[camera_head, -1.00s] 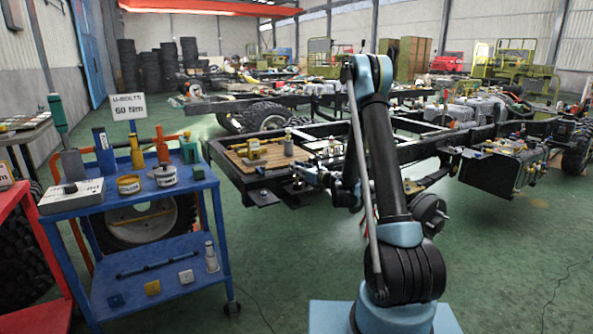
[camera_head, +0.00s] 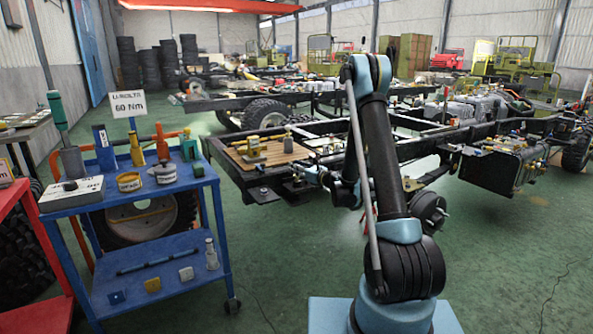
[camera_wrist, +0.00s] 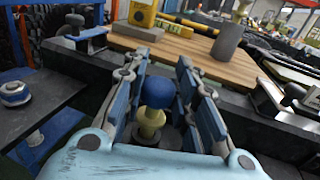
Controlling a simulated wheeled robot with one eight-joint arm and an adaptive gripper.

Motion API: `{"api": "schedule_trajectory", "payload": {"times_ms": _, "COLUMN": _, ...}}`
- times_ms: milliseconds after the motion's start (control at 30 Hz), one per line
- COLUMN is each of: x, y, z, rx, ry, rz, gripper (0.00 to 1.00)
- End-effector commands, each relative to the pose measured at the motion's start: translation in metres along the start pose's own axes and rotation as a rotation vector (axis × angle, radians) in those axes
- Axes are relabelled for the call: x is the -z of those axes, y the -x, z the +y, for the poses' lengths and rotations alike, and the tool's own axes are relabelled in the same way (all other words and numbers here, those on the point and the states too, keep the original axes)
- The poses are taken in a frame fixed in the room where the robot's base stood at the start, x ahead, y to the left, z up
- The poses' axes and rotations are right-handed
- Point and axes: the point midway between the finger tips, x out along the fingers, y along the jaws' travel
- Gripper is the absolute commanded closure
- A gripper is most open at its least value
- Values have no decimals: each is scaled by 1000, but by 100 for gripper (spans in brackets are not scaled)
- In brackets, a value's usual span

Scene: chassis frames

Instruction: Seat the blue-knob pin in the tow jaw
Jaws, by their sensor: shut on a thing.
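The blue-knob pin (camera_wrist: 151,118) has a round blue knob and a brass-coloured body and stands roughly upright in the wrist view. My gripper (camera_wrist: 158,88) is shut on the pin, with one blue finger on each side of the knob. A dark block (camera_wrist: 177,140) shows below the pin. I cannot tell whether it is the tow jaw or whether the pin's lower end is inside it. In the head view my gripper (camera_head: 315,177) is small at the front end of the chassis frame, and the pin cannot be made out there.
A wooden board (camera_wrist: 190,66) lies on the chassis frame, bearing a yellow block (camera_wrist: 142,12) and a grey cylinder (camera_wrist: 228,42). Dark frame rails (camera_head: 228,170) run close by. A blue cart (camera_head: 150,205) with tools stands at left. Green floor (camera_head: 280,255) is clear between them.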

Motion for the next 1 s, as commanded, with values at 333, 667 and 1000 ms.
{"api": "schedule_trajectory", "payload": {"times_ms": 333, "x": 7, "y": 0, "z": 0, "rx": 0, "ry": 0, "rz": 0, "gripper": 98}}
{"api": "schedule_trajectory", "payload": {"times_ms": 667, "x": 14, "y": 0, "z": 0, "rx": 0, "ry": 0, "rz": 0, "gripper": 98}}
{"api": "schedule_trajectory", "payload": {"times_ms": 1000, "x": 17, "y": 0, "z": 0, "rx": 0, "ry": 0, "rz": 0, "gripper": 98}}
